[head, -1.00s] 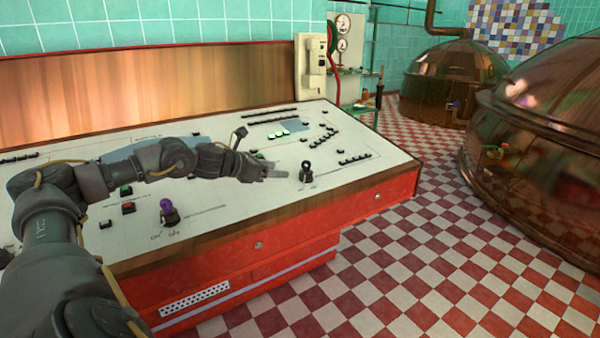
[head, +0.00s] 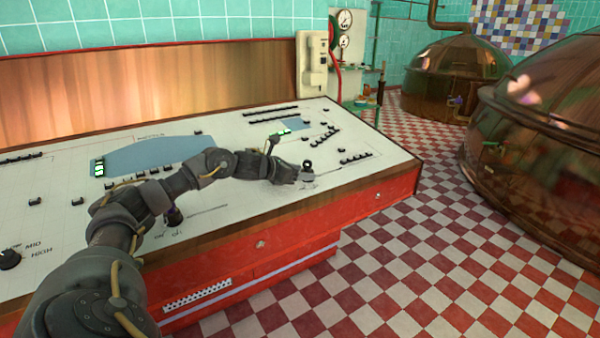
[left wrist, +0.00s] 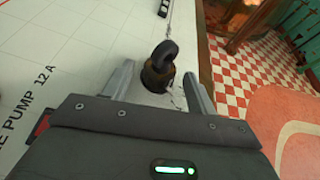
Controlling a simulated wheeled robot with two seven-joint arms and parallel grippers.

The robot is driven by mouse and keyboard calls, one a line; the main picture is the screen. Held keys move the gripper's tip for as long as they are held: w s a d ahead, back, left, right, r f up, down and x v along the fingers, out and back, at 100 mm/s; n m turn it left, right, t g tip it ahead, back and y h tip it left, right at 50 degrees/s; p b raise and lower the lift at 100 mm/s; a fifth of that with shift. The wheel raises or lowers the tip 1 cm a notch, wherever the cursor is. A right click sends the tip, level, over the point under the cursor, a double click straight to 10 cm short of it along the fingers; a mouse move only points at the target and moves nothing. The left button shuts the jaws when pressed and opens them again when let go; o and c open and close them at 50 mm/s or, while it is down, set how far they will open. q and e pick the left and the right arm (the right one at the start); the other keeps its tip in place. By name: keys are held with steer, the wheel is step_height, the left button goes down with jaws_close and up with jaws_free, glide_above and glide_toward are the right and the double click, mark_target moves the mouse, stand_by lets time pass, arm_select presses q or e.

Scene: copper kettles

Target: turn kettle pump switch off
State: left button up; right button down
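The pump switch (head: 307,167) is a small dark knob with a ring-shaped top, near the right front part of the white control panel (head: 240,205). In the left wrist view the switch (left wrist: 160,62) stands between the two fingers, and lettering ending in "PUMP 12 A" is printed to its left. My left gripper (head: 303,180) is at the switch with its fingers apart, one on each side; it also shows in the left wrist view (left wrist: 158,85). I cannot tell whether a finger touches the switch. My right gripper is not in view.
A second knob (head: 174,214) is partly hidden by my left arm. A dial marked MID and HIGH (head: 10,260) is at the lower left. Copper kettles (head: 455,75) stand on the checkered floor at right. A phone (head: 312,62) hangs behind the panel.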

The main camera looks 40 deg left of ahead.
arm_select(q)
steer(key=c, duration=0.9)
steer(key=shift+d+n+y, duration=0.15)
steer(key=shift+n+y, duration=0.35)
steer(key=shift+y, duration=0.1)
steer(key=shift+d+n+y, duration=0.2)
steer(key=shift+n+y, duration=0.4)
steer(key=shift+d+n+y+p, duration=0.2)
steer(key=shift+n+y+p, duration=0.15)
steer(key=shift+n+y, duration=0.55)
steer(key=shift+d+n+y+p, duration=0.2)
steer(key=shift+n+y, duration=0.55)
steer(key=shift+y, duration=0.2)
steer(key=shift+d+n+y+p, duration=0.15)
steer(key=shift+n+y+p, duration=0.05)
steer(key=shift+n+y, duration=0.65)
steer(key=shift+w+d+n+g+y, duration=0.1)
steer(key=shift+d+n+g+y, duration=0.05)
steer(key=shift+n+g+y, duration=0.45)
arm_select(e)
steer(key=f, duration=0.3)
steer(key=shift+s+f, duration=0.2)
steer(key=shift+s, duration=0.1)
arm_select(q)
steer(key=shift+n+y, duration=0.4)
steer(key=shift+y, duration=0.3)
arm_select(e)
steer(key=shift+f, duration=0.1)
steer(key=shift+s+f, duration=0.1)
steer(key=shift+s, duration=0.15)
